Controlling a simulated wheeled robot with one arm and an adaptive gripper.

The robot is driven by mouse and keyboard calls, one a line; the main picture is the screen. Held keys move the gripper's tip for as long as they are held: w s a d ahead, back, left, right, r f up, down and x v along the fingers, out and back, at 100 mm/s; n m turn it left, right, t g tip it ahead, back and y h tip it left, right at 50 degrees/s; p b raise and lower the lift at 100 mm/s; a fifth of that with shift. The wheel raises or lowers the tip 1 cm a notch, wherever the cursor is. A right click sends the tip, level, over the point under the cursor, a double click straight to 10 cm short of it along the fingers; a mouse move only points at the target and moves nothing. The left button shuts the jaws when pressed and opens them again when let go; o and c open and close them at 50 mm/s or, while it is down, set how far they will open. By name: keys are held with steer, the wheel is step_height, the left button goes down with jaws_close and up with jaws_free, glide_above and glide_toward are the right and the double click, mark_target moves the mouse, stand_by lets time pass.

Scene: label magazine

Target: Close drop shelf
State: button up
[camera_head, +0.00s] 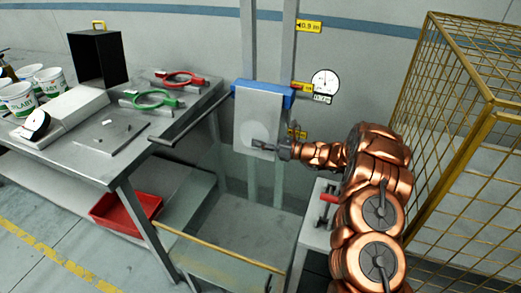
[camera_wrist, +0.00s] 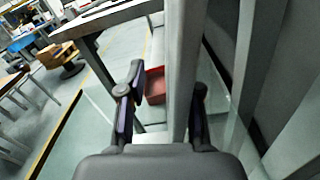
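A light grey flat panel (camera_head: 258,112) with a blue top edge (camera_head: 262,92) hangs upright in front of two grey posts in the head view. It looks like the drop shelf, but I cannot be sure. My gripper (camera_head: 257,144) is in front of its lower part. In the wrist view my gripper's two fingers (camera_wrist: 163,108) are spread apart. A grey upright strip (camera_wrist: 179,65) shows between them, perhaps the panel's edge or a post. I cannot tell whether the fingers touch it.
A workbench (camera_head: 75,165) on the left holds white tubs (camera_head: 18,98), a black box (camera_head: 95,58), and red (camera_head: 180,78) and green-handled tools (camera_head: 152,99). A red bin (camera_head: 126,212) sits below it. A yellow mesh cage (camera_head: 465,130) stands right of my arm. A round dial (camera_head: 325,82) hangs beside the posts.

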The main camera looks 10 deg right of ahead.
mark_target(261, 130)
steer(key=shift+r, duration=2.55)
